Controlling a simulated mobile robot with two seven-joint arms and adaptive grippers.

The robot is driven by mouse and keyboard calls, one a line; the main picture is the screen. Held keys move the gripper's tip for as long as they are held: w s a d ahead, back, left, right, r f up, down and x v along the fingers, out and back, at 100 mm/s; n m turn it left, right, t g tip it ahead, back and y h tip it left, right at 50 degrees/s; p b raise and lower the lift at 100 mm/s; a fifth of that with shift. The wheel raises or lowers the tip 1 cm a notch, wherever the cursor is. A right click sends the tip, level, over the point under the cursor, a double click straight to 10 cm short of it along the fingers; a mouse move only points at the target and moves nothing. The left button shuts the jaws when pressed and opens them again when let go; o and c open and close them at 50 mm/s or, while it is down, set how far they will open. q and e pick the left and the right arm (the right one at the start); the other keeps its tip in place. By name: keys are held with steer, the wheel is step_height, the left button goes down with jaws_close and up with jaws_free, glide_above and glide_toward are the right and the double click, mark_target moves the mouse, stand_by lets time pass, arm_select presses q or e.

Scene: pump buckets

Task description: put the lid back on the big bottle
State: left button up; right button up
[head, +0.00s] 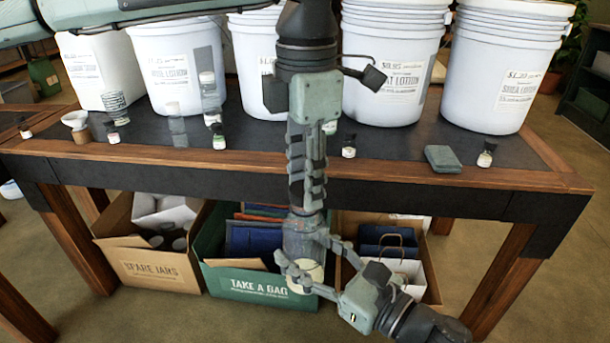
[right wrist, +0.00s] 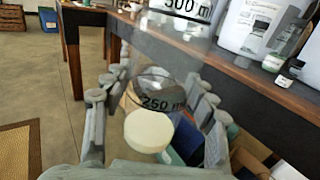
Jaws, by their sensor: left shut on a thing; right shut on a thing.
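The big bottle (head: 305,240) is clear and upright, in front of the table edge. In the right wrist view the bottle (right wrist: 165,85) shows black 250 and 500 markings, with a cream-coloured mass, apparently lotion, low inside. My right gripper (head: 318,272) is shut around the bottle's lower part from the right; its fingers (right wrist: 160,100) flank the glass. My left gripper (head: 306,198) points straight down at the bottle's top, shut. The lid between its fingers is mostly hidden, and I cannot tell whether it touches the bottle's rim.
Behind is a wooden table (head: 400,178) with large white buckets (head: 390,65) and several small bottles along its edge. Below stand a spare-jars box (head: 150,262) and a green bag box (head: 225,280).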

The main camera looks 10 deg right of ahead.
arm_select(q)
steer(key=shift+f, duration=0.45)
steer(key=m, duration=2.8)
steer(key=shift+f+m, duration=0.1)
steer(key=shift+m, duration=0.3)
steer(key=m, duration=0.7)
